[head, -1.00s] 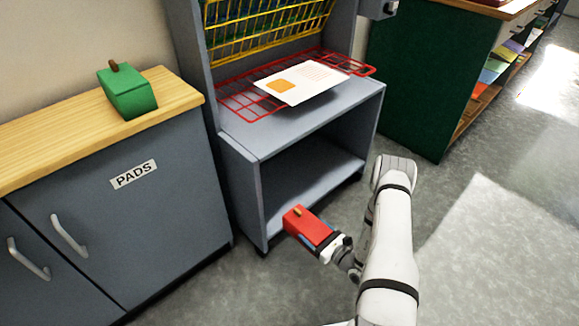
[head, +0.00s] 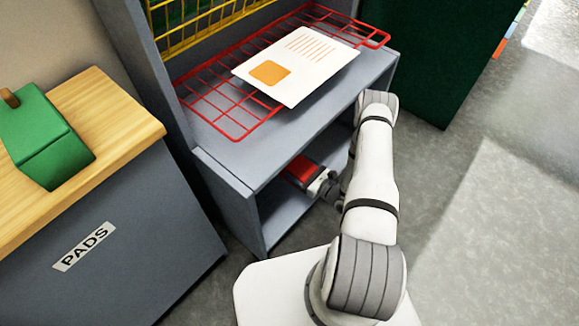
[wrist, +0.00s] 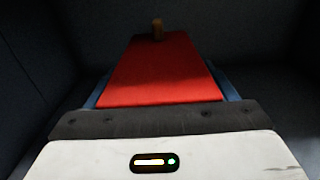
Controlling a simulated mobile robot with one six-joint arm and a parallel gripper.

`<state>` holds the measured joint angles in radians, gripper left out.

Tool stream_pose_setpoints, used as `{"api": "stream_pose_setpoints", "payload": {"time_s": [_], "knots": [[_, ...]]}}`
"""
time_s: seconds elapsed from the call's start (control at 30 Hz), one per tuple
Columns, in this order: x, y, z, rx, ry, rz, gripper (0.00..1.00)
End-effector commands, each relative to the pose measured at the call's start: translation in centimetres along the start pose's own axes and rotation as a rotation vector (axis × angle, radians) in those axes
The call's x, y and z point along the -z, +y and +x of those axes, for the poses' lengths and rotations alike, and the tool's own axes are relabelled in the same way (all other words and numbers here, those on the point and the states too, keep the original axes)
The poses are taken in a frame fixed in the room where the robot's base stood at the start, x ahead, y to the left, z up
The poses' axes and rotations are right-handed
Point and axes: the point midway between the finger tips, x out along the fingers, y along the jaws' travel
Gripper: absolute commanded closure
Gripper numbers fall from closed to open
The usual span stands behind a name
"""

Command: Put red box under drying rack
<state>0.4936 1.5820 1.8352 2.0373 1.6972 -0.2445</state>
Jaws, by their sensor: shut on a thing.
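The red box (head: 301,170) is inside the open lower compartment of the grey rack unit, below the red wire drying rack (head: 225,105). A white sheet with an orange square (head: 300,65) lies on that rack. My gripper (head: 318,183) is shut on the red box and reaches in through the front opening. In the wrist view the red box (wrist: 158,75) lies between the blue fingers, with a small tan knob at its far end and dark walls around it. I cannot tell whether the box touches the compartment floor.
A green box (head: 45,140) stands on the wooden top of the cabinet labelled PADS (head: 84,246) at the left. A yellow wire rack (head: 200,20) is at the unit's back. A dark green cabinet (head: 435,60) stands behind at the right. Floor at the right is clear.

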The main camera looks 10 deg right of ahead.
Motion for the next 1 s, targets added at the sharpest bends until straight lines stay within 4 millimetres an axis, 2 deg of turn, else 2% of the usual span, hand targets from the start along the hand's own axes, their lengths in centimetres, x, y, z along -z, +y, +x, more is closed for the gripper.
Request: {"api": "stream_pose_setpoints", "payload": {"time_s": [0.03,0.1,0.37,0.57,0.93,0.97,1.0], "knots": [[1.6,0.2,0.1,-0.004,0.000,0.000,0.51],[2.8,0.4,0.3,-0.010,0.000,0.000,0.51],[5.0,0.8,0.7,-0.024,-0.001,-0.001,0.51],[7.8,1.0,0.8,-0.028,-0.001,0.000,0.51],[8.3,1.0,0.8,-0.029,-0.001,0.000,0.51],[8.3,1.0,0.8,-0.029,0.000,0.000,0.21],[8.2,1.0,0.8,-0.030,0.000,0.000,0.18]]}}
